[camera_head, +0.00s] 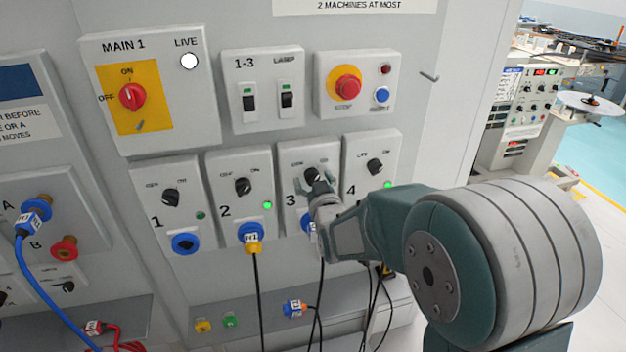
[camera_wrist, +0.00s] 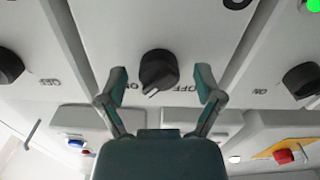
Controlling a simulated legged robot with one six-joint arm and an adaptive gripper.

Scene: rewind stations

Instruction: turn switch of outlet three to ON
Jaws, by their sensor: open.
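The outlet three panel (camera_head: 292,165) is in the lower row, marked 3, with a black rotary switch (camera_head: 314,175) near its top. In the wrist view, which is upside down, the switch (camera_wrist: 158,68) sits between my open fingers, with a gap on each side. Its white pointer line lies between the ON and OFF labels, leaning a little towards ON. My gripper (camera_head: 318,186) is at the switch and partly hides it in the head view. The outlet three lamp is hidden behind my gripper, and its socket is partly covered.
Switches of outlet two (camera_head: 242,187) and outlet four (camera_head: 375,167) flank it; both their lamps are green. Outlet one's lamp (camera_head: 201,216) is dark. The MAIN 1 switch (camera_head: 132,97) and red stop button (camera_head: 347,85) are above. Black cables (camera_head: 258,295) hang below.

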